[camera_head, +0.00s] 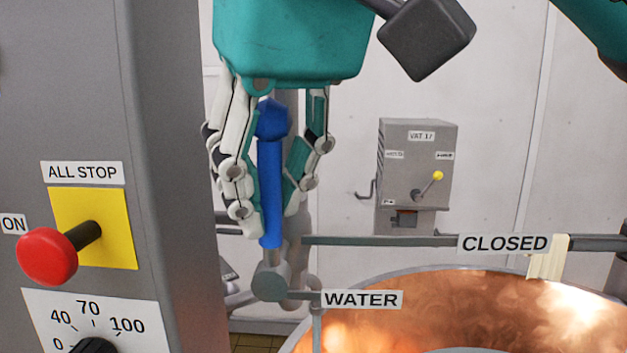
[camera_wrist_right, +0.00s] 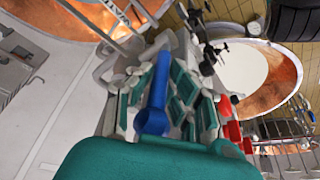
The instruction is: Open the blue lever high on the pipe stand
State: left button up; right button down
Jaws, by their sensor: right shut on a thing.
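The blue lever (camera_head: 270,180) stands nearly upright on a grey valve body (camera_head: 270,282) on the pipe stand, beside the WATER label (camera_head: 362,299). My right gripper (camera_head: 272,215) comes down from above and is shut on the lever, one finger on each side of it. The lever's blue top shows between the fingers, under the teal palm. In the right wrist view the blue lever (camera_wrist_right: 156,92) lies between the finger pads. My left gripper is not in view.
A grey cabinet with a red ALL STOP knob (camera_head: 47,256) stands close at left. A copper vat (camera_head: 440,315) is at lower right, with a rail and a CLOSED label (camera_head: 504,243) behind it. A VAT 17 box (camera_head: 420,165) is on the back wall.

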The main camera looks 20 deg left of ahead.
jog(key=shift+a, duration=0.1)
dwell(0.3)
jog(key=c, duration=1.3)
grip_release()
jog(key=shift+a, duration=0.1)
jog(key=shift+o, duration=0.2)
jog(key=v, duration=1.2)
jog(key=shift+a, duration=0.15)
